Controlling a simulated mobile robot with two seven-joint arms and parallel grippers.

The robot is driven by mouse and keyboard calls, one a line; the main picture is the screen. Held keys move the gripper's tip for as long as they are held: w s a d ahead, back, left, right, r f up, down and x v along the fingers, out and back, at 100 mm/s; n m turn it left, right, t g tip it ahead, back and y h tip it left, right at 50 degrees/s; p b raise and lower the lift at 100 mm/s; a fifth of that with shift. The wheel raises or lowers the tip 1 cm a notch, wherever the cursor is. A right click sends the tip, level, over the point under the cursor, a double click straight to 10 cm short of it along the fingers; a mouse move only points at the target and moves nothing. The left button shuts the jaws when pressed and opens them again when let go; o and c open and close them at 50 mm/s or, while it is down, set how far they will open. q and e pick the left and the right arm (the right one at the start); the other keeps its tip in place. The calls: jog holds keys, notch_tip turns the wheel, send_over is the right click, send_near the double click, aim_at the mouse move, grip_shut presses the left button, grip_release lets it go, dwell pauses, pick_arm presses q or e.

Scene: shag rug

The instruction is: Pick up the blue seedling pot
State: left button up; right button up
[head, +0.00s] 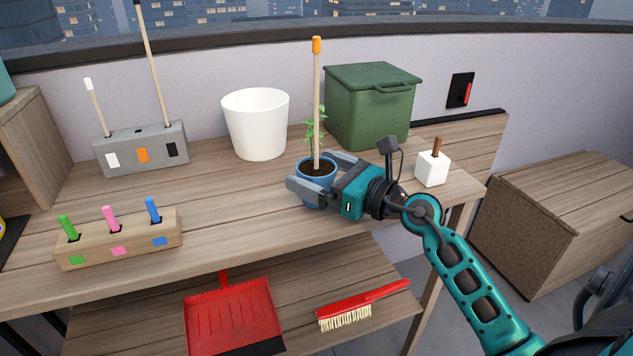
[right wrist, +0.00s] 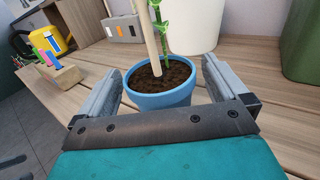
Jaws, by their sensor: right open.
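The blue seedling pot (head: 318,192) stands upright on the wooden table, with dark soil, a green plant and an orange-tipped wooden stake in it. My right gripper (head: 322,173) is open around the pot, with one finger on each side of it. In the right wrist view the pot (right wrist: 163,98) sits between the two grey fingers (right wrist: 160,90), with gaps visible beside it. The top of the stake is out of that view. My left gripper is not in view.
A white pot (head: 256,125) and a green lidded bin (head: 370,105) stand behind. A white block (head: 432,169) is at the right. A grey holder (head: 141,148) and a wooden peg block (head: 118,240) are at the left. A red dustpan (head: 233,318) and brush (head: 360,303) lie on the lower shelf.

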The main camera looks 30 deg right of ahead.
jog(key=shift+c, duration=0.2)
jog(key=c, duration=1.1)
